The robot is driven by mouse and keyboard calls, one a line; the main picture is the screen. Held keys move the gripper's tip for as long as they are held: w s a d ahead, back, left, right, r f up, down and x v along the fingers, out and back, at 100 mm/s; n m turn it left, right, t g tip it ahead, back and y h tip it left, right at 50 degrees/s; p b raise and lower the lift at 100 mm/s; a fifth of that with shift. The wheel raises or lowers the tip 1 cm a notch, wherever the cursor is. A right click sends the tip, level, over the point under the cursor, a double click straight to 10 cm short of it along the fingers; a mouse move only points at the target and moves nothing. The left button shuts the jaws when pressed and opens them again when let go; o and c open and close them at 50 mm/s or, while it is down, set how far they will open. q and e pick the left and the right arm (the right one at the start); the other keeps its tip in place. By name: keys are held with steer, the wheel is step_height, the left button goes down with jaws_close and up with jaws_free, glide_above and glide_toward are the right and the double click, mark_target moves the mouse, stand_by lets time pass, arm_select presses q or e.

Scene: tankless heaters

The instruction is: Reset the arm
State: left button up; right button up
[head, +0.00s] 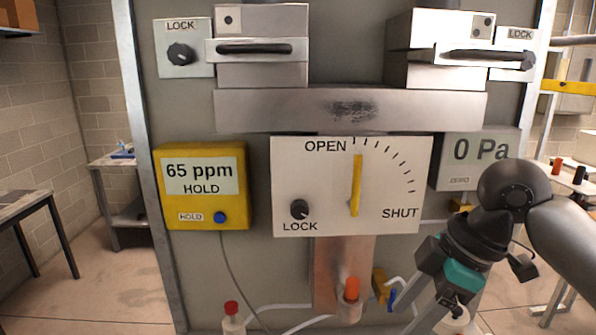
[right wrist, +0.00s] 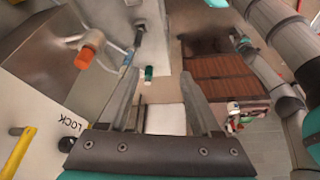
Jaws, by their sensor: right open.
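My right arm enters the head view from the right, and its gripper (head: 432,312) points down and to the left in front of the panel's lower right. In the right wrist view the gripper (right wrist: 161,92) has its two fingers spread with nothing between them. An orange-capped fitting (head: 352,288) stands left of the gripper in the head view; an orange cap also shows in the right wrist view (right wrist: 84,59), left of the fingers. My left gripper is not in view.
The white dial plate (head: 290,170) has its yellow pointer (head: 356,185) upright near OPEN. A yellow meter (head: 201,207) reads 65 ppm HOLD; a grey gauge (head: 480,150) reads 0 Pa. Drawer-like boxes with handles sit above. Tables stand left; floor (head: 115,285) is clear there.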

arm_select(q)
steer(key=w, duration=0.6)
arm_select(e)
steer(key=s+a+f+m+t, duration=0.1)
steer(key=a+f+m, duration=0.15)
steer(key=f, duration=0.55)
steer(key=s+a+f+m+t, duration=0.1)
steer(key=s+a+f+m, duration=0.1)
steer(key=a+f, duration=0.35)
steer(key=s+d+f+m+h, duration=0.4)
steer(key=s+d+f+m, duration=0.5)
steer(key=s+f, duration=0.3)
step_height(320, 180, down, 27)
steer(key=s+b, duration=0.2)
steer(key=b, duration=0.6)
arm_select(q)
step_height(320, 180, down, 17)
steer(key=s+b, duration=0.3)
steer(key=b, duration=0.5)
steer(key=shift+b, duration=0.4)
arm_select(e)
steer(key=s+d+f+g, duration=0.1)
steer(key=s+f, duration=0.7)
steer(key=f, duration=0.4)
steer(key=s+d+f+g, duration=0.1)
steer(key=s+f, duration=0.6)
steer(key=f, duration=0.5)
steer(key=shift+s+d+n, duration=0.35)
steer(key=shift+d, duration=0.05)
